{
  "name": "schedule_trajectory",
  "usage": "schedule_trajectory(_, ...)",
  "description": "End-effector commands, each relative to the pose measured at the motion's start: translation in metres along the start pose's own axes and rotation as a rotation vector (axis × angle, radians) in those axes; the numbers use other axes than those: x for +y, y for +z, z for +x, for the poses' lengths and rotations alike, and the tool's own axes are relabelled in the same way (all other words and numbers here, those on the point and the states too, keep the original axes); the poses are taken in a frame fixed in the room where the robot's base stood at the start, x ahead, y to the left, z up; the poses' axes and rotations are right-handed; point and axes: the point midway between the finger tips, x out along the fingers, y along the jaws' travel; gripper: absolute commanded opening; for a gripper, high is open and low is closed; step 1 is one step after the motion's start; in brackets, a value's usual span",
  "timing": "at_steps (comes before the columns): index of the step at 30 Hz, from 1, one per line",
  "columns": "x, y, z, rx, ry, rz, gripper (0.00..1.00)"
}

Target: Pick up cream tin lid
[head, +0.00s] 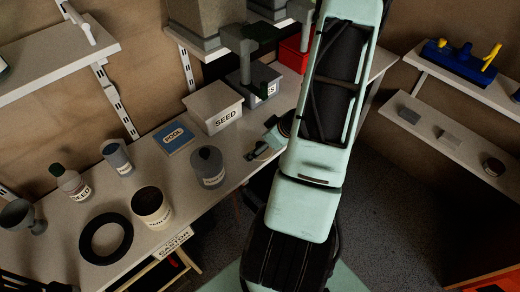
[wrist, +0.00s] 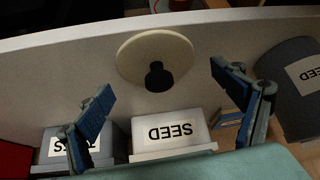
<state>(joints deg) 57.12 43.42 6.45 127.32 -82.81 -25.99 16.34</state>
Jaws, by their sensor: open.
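The cream tin lid (wrist: 182,50) is a pale round disc with a black knob, lying knob up on a light surface in the wrist view. In the head view I cannot make it out; my arm blocks part of the bench. My gripper (wrist: 161,77) is open and empty, its blue-padded fingers spread to the left and right of the lid. The knob sits between the fingertips in the picture; no finger visibly touches it. In the head view only part of my gripper (head: 264,147) shows beside the arm. An open cream tin (head: 151,207) with a dark inside stands near the bench's front edge.
The white SEED box (wrist: 170,132) and a grey labelled box (wrist: 112,137) stand close to my fingers, with a grey labelled container (wrist: 285,95) at right. On the bench (head: 80,208) are a black ring (head: 86,240), a grey jar (head: 207,160) and a blue book (head: 175,138).

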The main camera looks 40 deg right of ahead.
Motion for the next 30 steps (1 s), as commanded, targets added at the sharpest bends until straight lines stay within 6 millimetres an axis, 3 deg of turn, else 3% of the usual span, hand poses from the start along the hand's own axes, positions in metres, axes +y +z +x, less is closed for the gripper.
schedule_trajectory(2,0.0002,0.0,-0.0004,0.0,0.0,0.0,0.84)
schedule_trajectory(21,0.0004,0.0019,-0.0002,-0.004,0.001,0.002,0.13)
schedule_trajectory(30,-0.002,0.0036,0.0007,-0.007,-0.003,0.002,0.05)
